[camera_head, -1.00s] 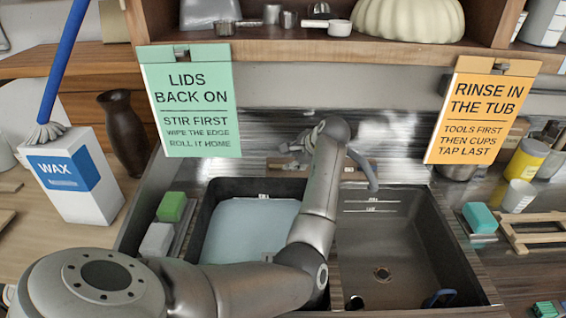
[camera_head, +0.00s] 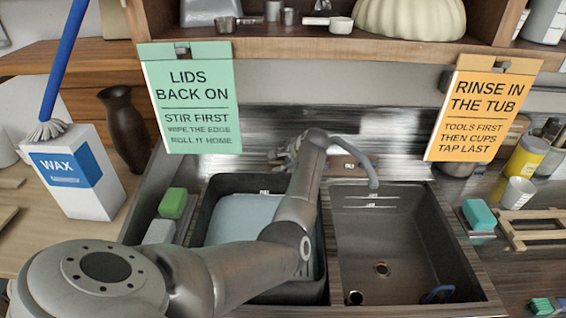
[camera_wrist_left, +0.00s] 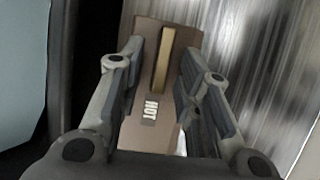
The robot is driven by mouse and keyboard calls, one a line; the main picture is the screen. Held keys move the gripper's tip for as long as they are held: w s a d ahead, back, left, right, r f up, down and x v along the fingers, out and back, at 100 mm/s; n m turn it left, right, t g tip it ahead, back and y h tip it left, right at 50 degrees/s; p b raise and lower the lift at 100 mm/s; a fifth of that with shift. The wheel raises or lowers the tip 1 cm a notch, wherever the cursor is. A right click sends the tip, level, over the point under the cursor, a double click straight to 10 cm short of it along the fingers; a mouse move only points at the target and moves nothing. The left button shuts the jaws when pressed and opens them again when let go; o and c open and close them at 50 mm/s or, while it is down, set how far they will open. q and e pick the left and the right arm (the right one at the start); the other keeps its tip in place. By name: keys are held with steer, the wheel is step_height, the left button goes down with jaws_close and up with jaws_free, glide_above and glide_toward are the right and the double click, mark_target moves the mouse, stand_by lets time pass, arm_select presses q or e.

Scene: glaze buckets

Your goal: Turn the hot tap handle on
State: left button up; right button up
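In the left wrist view the hot tap handle (camera_wrist_left: 164,62) is a narrow tan bar on a brown plate (camera_wrist_left: 147,130) marked HOT. My left gripper (camera_wrist_left: 160,68) is open, with one finger on each side of the bar and visible gaps between. Whether the fingertips reach down to the handle's height I cannot tell. In the head view my left gripper (camera_head: 286,157) is behind the left basin, and my arm hides much of the tap there. The curved grey spout (camera_head: 368,172) hangs over the right basin. My right gripper is not in view.
The left basin (camera_head: 206,212) holds pale blue liquid. The right basin (camera_head: 385,235) is mostly empty, with a blue item (camera_head: 437,293) at its front right. Green and orange signs (camera_head: 192,100) (camera_head: 484,108) hang from the shelf above. A wax box (camera_head: 75,178) stands left.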

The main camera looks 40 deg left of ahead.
arm_select(q)
jaws_close()
steer(key=shift+n, duration=0.3)
steer(key=n, duration=0.1)
steer(key=n+h, duration=0.1)
steer(key=shift+w+a+r+n+g, duration=0.1)
steer(key=shift+a+r+n+g, duration=0.05)
steer(key=shift+n+g, duration=0.25)
steer(key=n, duration=0.1)
steer(key=n+h, duration=0.1)
steer(key=n, duration=0.1)
steer(key=shift+a+r, duration=0.15)
steer(key=shift+a, duration=0.05)
steer(key=n+h, duration=0.1)
steer(key=n, duration=0.1)
steer(key=n+h, duration=0.1)
steer(key=n, duration=0.1)
steer(key=n+h, duration=0.1)
steer(key=n, duration=0.1)
steer(key=shift+a+r, duration=0.15)
steer(key=shift+a, duration=0.25)
steer(key=shift+n, duration=0.3)
